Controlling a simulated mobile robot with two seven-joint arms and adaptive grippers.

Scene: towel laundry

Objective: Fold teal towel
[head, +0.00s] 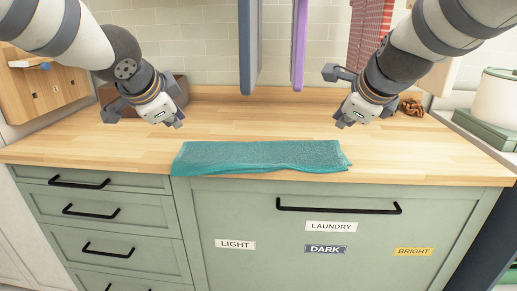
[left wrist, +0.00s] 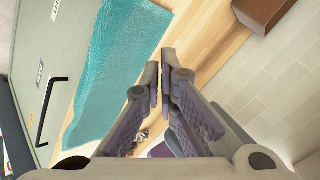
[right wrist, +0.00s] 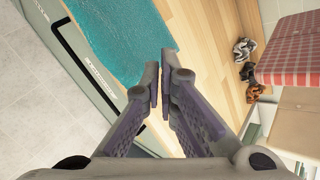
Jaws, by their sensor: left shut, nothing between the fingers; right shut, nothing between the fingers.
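The teal towel (head: 262,156) lies as a long, narrow strip along the front edge of the wooden counter, with its left front corner hanging slightly over the edge. It also shows in the left wrist view (left wrist: 112,65) and in the right wrist view (right wrist: 125,38). My left gripper (head: 178,122) is shut and empty, above the counter behind the towel's left end. My right gripper (head: 340,122) is shut and empty, above the counter behind the towel's right end. In the wrist views the fingertips of the left gripper (left wrist: 160,80) and right gripper (right wrist: 160,80) are close together, apart from the towel.
The wooden counter (head: 80,150) is bare on both sides of the towel. A brown box (head: 115,92) stands behind my left arm. Small crumpled items (head: 411,106) lie at the back right. Green drawers (head: 90,212) and a laundry front with labels (head: 330,226) are below.

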